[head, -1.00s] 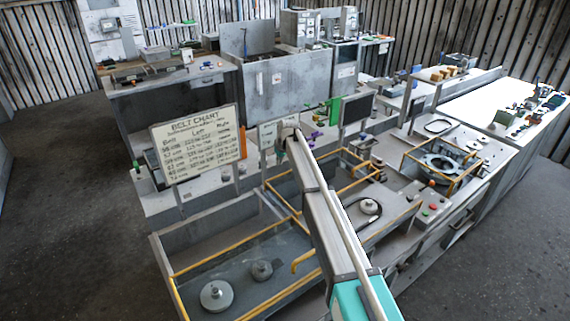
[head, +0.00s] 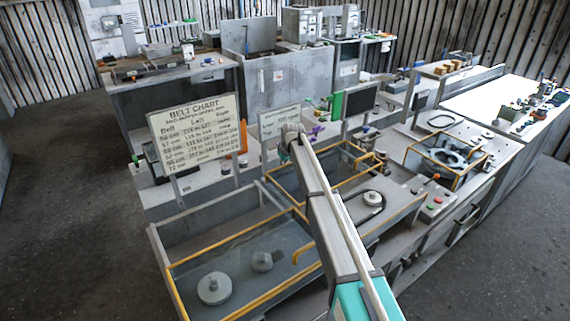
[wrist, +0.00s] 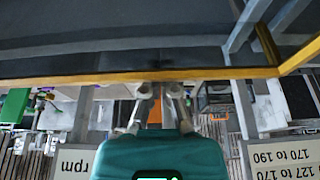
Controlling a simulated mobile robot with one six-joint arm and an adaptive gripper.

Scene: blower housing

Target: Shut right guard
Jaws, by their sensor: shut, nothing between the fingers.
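The right guard is a yellow-edged frame (head: 360,157) at the back of the right bay. It looks raised, and my arm hides part of it. A pulley with a black belt (head: 372,198) shows uncovered in front of it. In the wrist view a yellow guard bar (wrist: 100,78) crosses the picture. My gripper (wrist: 160,88) is shut and empty, its fingertips right at this bar; I cannot tell if they touch it. In the head view my gripper is mostly hidden behind my wrist.
The left bay has a yellow-edged clear guard (head: 228,240) lying over two pulleys. A belt chart (head: 200,135) and a smaller sign (head: 279,121) stand behind the bays. A dark screen (head: 361,100) stands behind the right bay. Control buttons (head: 432,204) lie to its right.

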